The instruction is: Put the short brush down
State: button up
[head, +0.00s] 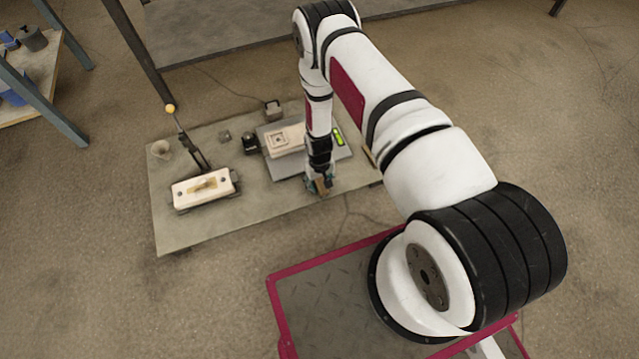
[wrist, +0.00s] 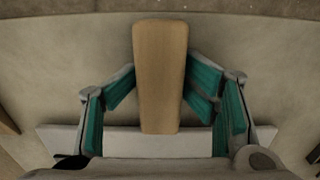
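The short brush shows in the wrist view as a plain tan wooden piece (wrist: 160,80) standing between the teal finger pads. The tips of both fingers of my gripper (wrist: 160,72) meet its sides, so the gripper is shut on it. Its bristles cannot be made out. In the head view my gripper (head: 319,184) is low over the front right part of the work table (head: 270,208), with a small tan bit of the brush (head: 323,186) at its fingers. I cannot tell whether the brush touches the table.
A grey plate (head: 285,170) with a pale wooden block (head: 279,141) lies just behind my gripper. A pale mould box (head: 203,188) and a yellow-knobbed lever (head: 170,108) stand at left. A small cone (head: 160,149) is at the left edge. The table's front middle is bare.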

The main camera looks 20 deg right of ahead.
notch_tip(320, 180, up, 13)
jog(key=p, duration=0.5)
jog(key=shift+f, duration=0.2)
notch_tip(320, 180, up, 28)
send_over(319, 181)
jog(key=w, duration=0.3)
jog(key=s+r, duration=0.4)
jog(key=r, duration=0.5)
jog(key=s+r, duration=0.5)
jog(key=r, duration=0.3)
jog(key=s+r, duration=0.4)
jog(key=s, duration=0.4)
jog(key=s+r, duration=0.4)
jog(key=s, duration=0.5)
jog(key=s+r, duration=0.3)
jog(key=s, duration=0.6)
jog(key=shift+s+r+m, duration=0.25)
jog(key=shift+r+m, duration=0.05)
jog(key=shift+r, duration=0.1)
jog(key=shift+d, duration=0.1)
